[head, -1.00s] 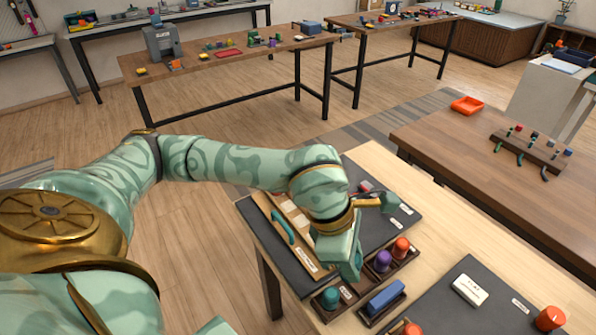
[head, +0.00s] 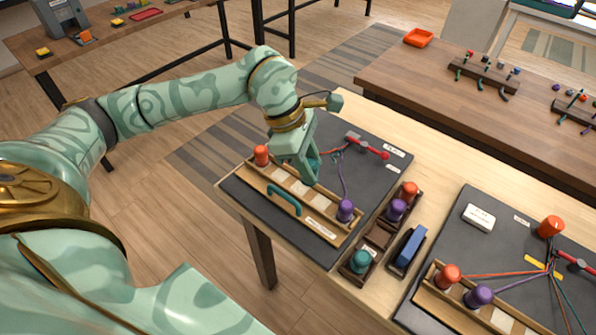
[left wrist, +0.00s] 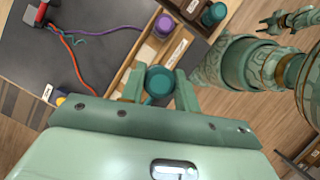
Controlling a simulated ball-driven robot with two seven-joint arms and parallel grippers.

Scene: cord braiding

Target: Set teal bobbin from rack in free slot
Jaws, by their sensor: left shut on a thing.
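My left gripper (head: 311,176) is over the wooden bobbin holder (head: 262,182) on the left black board. In the left wrist view it (left wrist: 160,88) is shut on a teal bobbin (left wrist: 158,82), seen from above between the fingers. The holder has an orange bobbin (head: 261,155) at its far left and a purple bobbin (head: 345,209) at its right end, with pale slots between. The held bobbin's lower end is hidden, so I cannot tell whether it touches a slot. The rack (head: 376,237) holds orange, purple and teal bobbins (head: 360,260) with a bare gap. A small forked part shows at the wrist view's upper right, perhaps my right gripper.
Orange and purple cords run to a red-armed clamp (head: 368,146) behind. A second board (head: 455,240) with bobbins and a white block stands at right.

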